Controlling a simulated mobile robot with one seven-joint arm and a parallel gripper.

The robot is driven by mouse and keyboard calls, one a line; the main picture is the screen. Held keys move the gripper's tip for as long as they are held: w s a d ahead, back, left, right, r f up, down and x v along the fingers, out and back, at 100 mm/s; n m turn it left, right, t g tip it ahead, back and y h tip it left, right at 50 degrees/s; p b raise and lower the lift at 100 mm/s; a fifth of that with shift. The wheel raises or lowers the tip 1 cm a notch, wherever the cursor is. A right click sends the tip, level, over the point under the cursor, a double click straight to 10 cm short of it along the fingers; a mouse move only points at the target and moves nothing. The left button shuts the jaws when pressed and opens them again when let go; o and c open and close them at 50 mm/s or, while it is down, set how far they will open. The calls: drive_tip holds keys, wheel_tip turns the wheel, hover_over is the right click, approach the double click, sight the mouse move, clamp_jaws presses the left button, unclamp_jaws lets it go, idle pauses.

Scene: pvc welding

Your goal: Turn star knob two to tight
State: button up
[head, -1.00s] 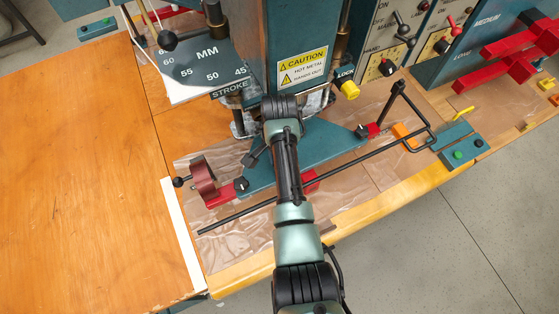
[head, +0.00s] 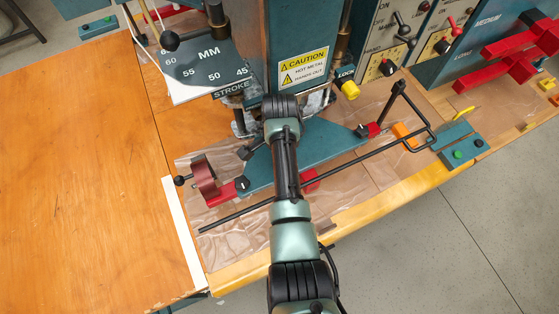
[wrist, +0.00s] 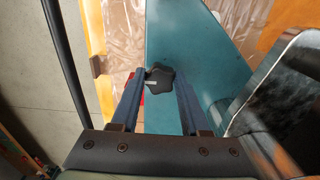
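A black star knob (wrist: 160,78) with a short white mark shows in the wrist view, over the teal plate (wrist: 195,45). My gripper (wrist: 161,80) is open, with its two dark blue fingers on either side of the knob's outline. The knob appears close to the left fingertip; I cannot tell whether they touch. In the head view, my arm hides most of my gripper and the middle of the teal plate (head: 332,147). Black knobs also show on the red clamps at the plate's left end (head: 242,184) and right end (head: 361,130). Which knob is number two is not readable.
A long black rod (head: 345,163) crosses in front of the plate. The teal machine column (head: 300,28) with its caution label stands behind. The wooden table (head: 80,180) is clear at left.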

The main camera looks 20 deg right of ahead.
drive_tip(key=o, duration=0.4)
drive_tip(key=shift+o, duration=0.2)
